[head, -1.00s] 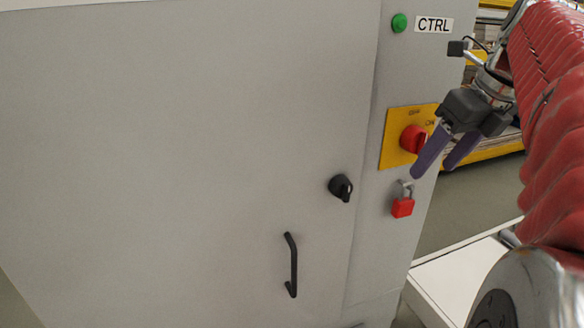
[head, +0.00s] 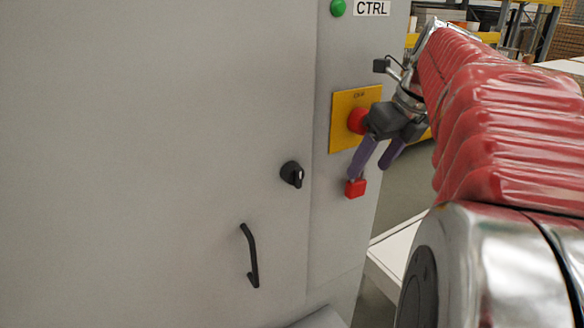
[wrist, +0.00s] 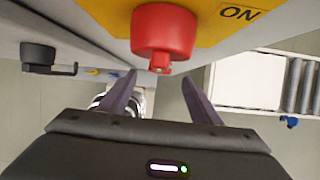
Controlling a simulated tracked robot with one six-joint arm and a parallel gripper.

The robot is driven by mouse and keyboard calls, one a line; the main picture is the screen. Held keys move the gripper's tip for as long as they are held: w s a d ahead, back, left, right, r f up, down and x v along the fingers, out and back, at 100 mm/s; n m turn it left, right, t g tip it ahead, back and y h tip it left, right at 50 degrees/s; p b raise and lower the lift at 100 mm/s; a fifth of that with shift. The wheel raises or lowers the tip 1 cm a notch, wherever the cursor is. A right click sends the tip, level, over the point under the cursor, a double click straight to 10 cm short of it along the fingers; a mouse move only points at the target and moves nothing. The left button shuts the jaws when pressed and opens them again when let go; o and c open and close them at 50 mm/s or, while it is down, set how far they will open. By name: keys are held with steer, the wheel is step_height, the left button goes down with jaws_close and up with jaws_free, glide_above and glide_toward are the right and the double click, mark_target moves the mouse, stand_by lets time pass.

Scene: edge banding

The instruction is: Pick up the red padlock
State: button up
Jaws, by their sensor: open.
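The red padlock (head: 356,188) hangs on the grey cabinet's right-hand panel, below the red switch knob. In the head view only its red body shows; its shackle is hidden behind my gripper's left finger. My gripper (head: 368,172) is open and empty, its purple fingers pointing down and left. The left fingertip overlaps the top of the padlock in the picture; I cannot tell whether they touch. In the wrist view my fingers (wrist: 157,95) are spread apart, with the red knob (wrist: 165,30) beyond them. I cannot make out the padlock there.
The red knob sits on a yellow plate (head: 342,128), close beside my gripper. A black door lock (head: 291,174) and black handle (head: 249,255) stick out from the cabinet door (head: 150,150). A white surface (head: 395,245) lies low to the cabinet's right.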

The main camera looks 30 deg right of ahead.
mark_target(359, 182)
steer(key=shift+x, duration=0.8)
steer(key=shift+x, duration=2.6)
steer(key=shift+c, duration=0.2)
steer(key=c, duration=1.2)
steer(key=shift+c, duration=0.2)
steer(key=shift+r, duration=0.1)
